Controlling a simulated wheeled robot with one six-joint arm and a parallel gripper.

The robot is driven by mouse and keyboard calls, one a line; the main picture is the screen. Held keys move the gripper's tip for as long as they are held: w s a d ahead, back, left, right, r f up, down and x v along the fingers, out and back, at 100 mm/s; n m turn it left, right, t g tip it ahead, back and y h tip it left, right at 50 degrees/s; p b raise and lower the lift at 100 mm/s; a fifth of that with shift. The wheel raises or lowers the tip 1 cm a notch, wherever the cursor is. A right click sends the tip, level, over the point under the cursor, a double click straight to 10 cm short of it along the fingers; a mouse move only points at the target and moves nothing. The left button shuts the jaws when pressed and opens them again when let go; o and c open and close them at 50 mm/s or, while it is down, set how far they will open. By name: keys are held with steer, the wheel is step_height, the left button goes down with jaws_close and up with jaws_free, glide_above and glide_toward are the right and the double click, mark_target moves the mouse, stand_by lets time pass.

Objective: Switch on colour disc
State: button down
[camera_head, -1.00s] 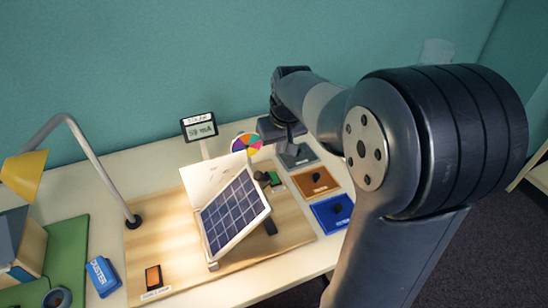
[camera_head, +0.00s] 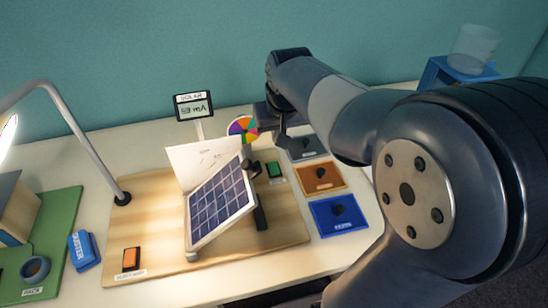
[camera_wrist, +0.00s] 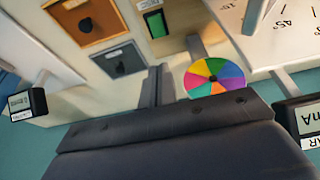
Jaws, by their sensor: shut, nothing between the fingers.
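The colour disc (camera_head: 242,137), a small wheel of coloured wedges, stands behind the tilted solar panel (camera_head: 220,203). It also shows in the wrist view (camera_wrist: 214,80), right of my fingers. A small green switch (camera_head: 276,171) sits on the wooden board, right of the panel; the wrist view shows it (camera_wrist: 157,22) beyond my fingertips. An orange switch (camera_head: 130,259) is at the board's front left. My gripper (camera_wrist: 157,70) is shut and empty, close to the disc. In the head view its fingertips are hard to make out near the disc's right side.
Grey, orange (camera_head: 318,178) and blue (camera_head: 350,222) trays with dark knobs lie right of the board. A meter (camera_head: 194,107) stands behind the panel. A desk lamp (camera_head: 82,140) arches at left. A green mat (camera_head: 55,225) and a blue duster (camera_head: 84,251) lie at left.

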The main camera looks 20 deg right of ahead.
mark_target(273, 163)
steer(key=x, duration=0.8)
steer(key=s+x, duration=0.1)
steer(key=x, duration=0.3)
steer(key=shift+w+f, duration=0.15)
steer(key=shift+f, duration=0.2)
steer(key=shift+w+p, duration=0.1)
steer(key=shift+p, duration=0.2)
